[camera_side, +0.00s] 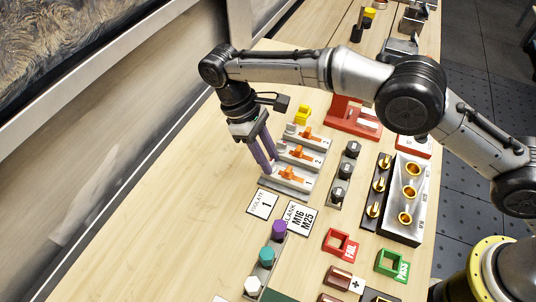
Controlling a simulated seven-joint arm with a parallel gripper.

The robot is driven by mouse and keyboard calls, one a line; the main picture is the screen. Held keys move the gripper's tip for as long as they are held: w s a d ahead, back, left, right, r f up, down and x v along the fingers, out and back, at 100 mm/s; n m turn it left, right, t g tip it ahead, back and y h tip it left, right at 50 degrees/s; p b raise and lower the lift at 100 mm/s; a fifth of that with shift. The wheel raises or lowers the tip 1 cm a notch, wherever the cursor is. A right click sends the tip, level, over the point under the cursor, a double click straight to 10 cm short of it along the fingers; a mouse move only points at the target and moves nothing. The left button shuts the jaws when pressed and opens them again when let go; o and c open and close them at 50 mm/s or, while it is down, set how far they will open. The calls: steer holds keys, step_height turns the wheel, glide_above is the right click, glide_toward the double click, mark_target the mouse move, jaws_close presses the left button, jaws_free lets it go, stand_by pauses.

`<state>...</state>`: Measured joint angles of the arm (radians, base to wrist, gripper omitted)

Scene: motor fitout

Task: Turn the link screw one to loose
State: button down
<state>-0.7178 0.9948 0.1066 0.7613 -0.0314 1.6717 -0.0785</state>
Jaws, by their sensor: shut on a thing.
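Three pale link blocks with orange pieces stand in a row near the middle of the table. The nearest block (298,185), marked 1, has an orange piece (289,174) on top. My gripper (268,168), with purple fingers, points down at the left end of this block and is shut on the link screw there. The fingers hide that screw, so its turned position cannot be seen. The second block (307,161), marked 2, and the far block (321,142) each show a round grey knob at the left end.
Two cards, 1 (262,204) and M16 M25 (301,217), lie in front. A rail of coloured knobs (267,256), red FAIL (340,243) and green PASS (392,264) frames, dark hex parts (344,170) and a metal block with gold cups (417,175) stand nearby. Table at left is clear.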

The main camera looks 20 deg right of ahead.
mark_target(287, 169)
steer(key=shift+w+r, duration=0.1)
steer(key=shift+r, duration=0.05)
steer(key=c, duration=0.9)
jaws_free()
step_height(287, 169, up, 3)
steer(key=shift+f, duration=0.1)
steer(key=s+d+r, duration=0.6)
steer(key=s, duration=0.1)
steer(key=s+d+r, duration=0.3)
steer(key=r, duration=0.1)
steer(key=shift+s, duration=0.4)
